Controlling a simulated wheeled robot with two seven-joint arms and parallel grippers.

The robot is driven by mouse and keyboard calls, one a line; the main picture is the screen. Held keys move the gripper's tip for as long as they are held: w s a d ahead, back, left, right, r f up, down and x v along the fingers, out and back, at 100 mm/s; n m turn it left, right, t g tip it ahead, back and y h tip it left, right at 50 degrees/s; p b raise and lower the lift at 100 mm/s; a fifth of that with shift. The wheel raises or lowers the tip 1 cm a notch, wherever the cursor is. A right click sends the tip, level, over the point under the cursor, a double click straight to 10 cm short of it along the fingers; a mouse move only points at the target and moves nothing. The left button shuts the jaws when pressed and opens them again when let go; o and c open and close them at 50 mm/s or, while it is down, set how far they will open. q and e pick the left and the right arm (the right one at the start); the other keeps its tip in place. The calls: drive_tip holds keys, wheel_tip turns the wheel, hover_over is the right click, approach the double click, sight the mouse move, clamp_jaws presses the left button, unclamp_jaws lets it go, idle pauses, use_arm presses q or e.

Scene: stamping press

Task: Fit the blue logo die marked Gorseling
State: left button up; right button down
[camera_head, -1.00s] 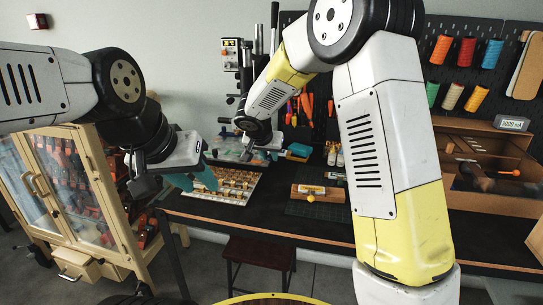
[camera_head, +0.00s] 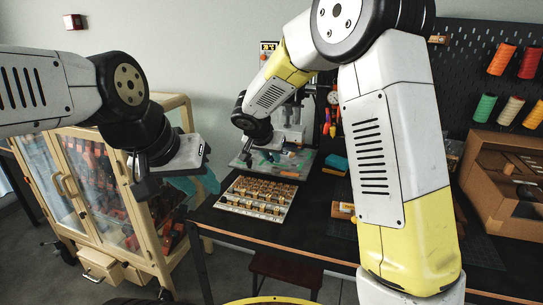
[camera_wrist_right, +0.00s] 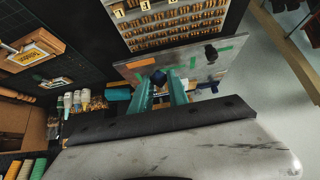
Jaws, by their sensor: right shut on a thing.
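My right gripper (camera_head: 252,160) is low over the grey board behind the type tray. In the right wrist view its teal fingers (camera_wrist_right: 160,88) are shut on a small dark blue piece (camera_wrist_right: 160,76), apparently a die; no marking can be read. My left gripper (camera_head: 205,183) hangs left of the type tray, with teal fingers partly behind its wrist; its opening is unclear. The stamping press (camera_head: 291,116) stands at the back of the bench, largely hidden by my right arm.
The grey board (camera_wrist_right: 222,58) bears orange, green and black pieces. The type tray (camera_head: 226,206) full of small type lies in front of it. A wooden block with a yellow label (camera_wrist_right: 30,52) lies on the dark mat. A glass-fronted cabinet (camera_head: 92,195) stands left; wooden shelving (camera_head: 500,175) stands right.

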drive_tip(key=shift+w+d+f, duration=0.15)
drive_tip(key=shift+w+d, duration=0.1)
drive_tip(key=shift+w, duration=0.45)
drive_tip(key=shift+w+d+f, duration=0.15)
drive_tip(key=shift+w+d, duration=0.1)
drive_tip(key=shift+w, duration=0.4)
drive_tip(key=shift+w+d+f, duration=0.15)
drive_tip(key=shift+w+d, duration=0.1)
drive_tip(key=shift+w, duration=0.45)
drive_tip(key=shift+w+d, duration=0.3)
drive_tip(key=shift+w, duration=0.65)
drive_tip(key=shift+w+d, duration=0.3)
drive_tip(key=shift+w, duration=0.65)
drive_tip(key=shift+w, duration=0.15)
drive_tip(key=shift+w+d, duration=0.25)
drive_tip(key=shift+w, duration=0.4)
drive_tip(key=shift+w+d, duration=0.2)
drive_tip(key=shift+w, duration=0.4)
drive_tip(key=c, duration=1.2)
unclamp_jaws()
